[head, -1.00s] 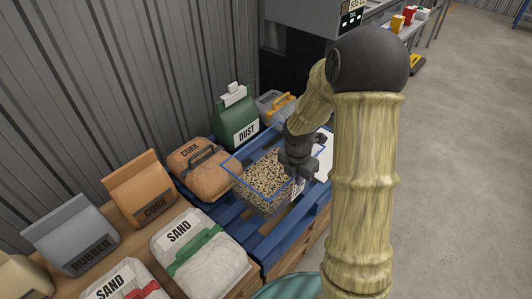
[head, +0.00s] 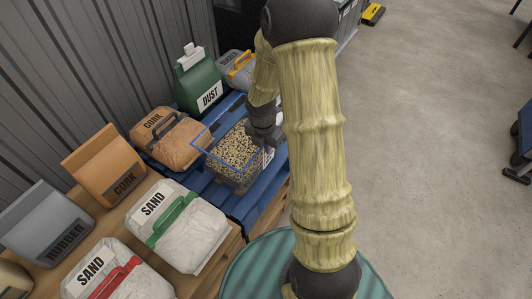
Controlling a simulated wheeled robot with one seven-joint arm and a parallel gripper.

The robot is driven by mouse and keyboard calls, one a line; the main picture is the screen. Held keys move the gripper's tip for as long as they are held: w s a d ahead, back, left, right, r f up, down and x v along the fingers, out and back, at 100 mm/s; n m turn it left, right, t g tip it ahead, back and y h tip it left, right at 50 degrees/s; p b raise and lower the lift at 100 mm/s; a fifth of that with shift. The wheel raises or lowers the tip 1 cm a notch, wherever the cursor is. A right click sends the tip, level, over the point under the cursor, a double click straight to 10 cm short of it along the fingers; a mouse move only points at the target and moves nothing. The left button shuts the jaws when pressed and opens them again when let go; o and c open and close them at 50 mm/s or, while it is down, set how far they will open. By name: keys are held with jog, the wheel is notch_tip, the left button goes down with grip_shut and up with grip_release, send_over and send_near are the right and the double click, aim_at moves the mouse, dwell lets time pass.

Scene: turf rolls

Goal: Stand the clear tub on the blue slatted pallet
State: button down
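The clear tub (head: 238,182) is a see-through box with a blue rim, filled with speckled granules. It is at the blue slatted pallet (head: 250,205), with bare slats showing in front of it. I cannot tell whether its base touches the slats. My gripper (head: 262,146) is at the tub's right rim. Its fingertips are largely hidden behind my own wrist and arm, so whether they are closed on the rim does not show.
A brown cork bag (head: 172,140), a green dust bag (head: 198,80) and a grey bag with a yellow handle (head: 238,68) stand around the pallet's back. White sand bags (head: 178,228) lie at the near left. An orange cork bag (head: 103,165) and a grey rubber bag (head: 50,228) stand along the wall.

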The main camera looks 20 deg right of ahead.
aim_at(266, 166)
jog(key=shift+f+b, duration=0.7)
jog(key=shift+f, duration=1.2)
jog(key=c, duration=1.6)
grip_release()
jog(key=shift+f, duration=0.1)
jog(key=shift+c, duration=0.2)
jog(key=r+p, duration=0.1)
jog(key=r, duration=0.3)
jog(key=r+p, duration=0.1)
jog(key=r, duration=0.3)
jog(key=s+a+r+p, duration=0.1)
jog(key=r+p, duration=0.1)
jog(key=r, duration=0.2)
jog(key=shift+r, duration=0.1)
jog(key=shift+a, duration=0.1)
